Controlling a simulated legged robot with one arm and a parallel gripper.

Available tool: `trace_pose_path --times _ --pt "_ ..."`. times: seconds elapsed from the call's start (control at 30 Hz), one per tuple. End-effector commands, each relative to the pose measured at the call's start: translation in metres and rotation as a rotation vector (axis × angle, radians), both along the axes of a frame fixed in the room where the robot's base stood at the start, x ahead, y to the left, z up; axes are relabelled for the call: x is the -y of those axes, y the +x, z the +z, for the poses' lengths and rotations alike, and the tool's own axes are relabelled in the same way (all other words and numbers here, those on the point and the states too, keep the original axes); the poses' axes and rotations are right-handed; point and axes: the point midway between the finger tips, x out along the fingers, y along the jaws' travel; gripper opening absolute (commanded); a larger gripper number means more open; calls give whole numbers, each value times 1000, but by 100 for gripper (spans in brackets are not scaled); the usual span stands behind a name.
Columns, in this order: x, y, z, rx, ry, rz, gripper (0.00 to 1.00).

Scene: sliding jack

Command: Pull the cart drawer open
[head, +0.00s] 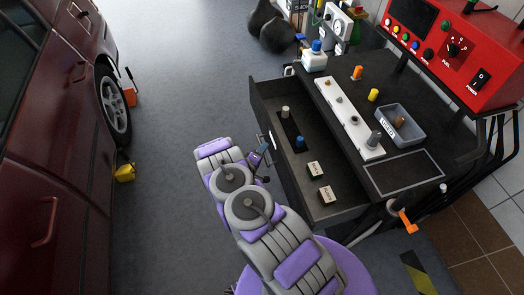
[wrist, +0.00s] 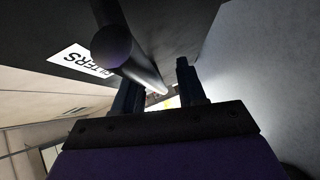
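The dark cart drawer (head: 318,150) stands pulled out from the black cart (head: 452,158), with its inside showing in the head view. A bar handle (head: 271,142) is on its front. In the wrist view the handle (wrist: 138,62) runs from the upper left down toward the gap between my fingers, beside a white "FILTERS" label (wrist: 78,62). My gripper (head: 262,158) is at the drawer front by the handle. In the wrist view my gripper (wrist: 158,92) has its two fingers apart, with the bar's far part between them. Contact with the bar is not clear.
The drawer holds two small boxes (head: 319,170), a grey cylinder (head: 285,112) and a blue-topped item (head: 299,142). A grey tray (head: 402,125) and a white bottle (head: 315,56) sit on the cart. A dark red car (head: 50,150) stands left, with clear floor (head: 180,100) between.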

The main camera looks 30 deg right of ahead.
Motion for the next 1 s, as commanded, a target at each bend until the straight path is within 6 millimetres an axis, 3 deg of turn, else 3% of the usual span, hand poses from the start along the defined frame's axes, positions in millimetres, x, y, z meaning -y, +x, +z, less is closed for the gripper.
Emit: trace_pose_path --times 0.37,1.0 --pt "-10 -4 5 4 -2 2 40" --pt "-119 -70 28 1 -3 5 40"
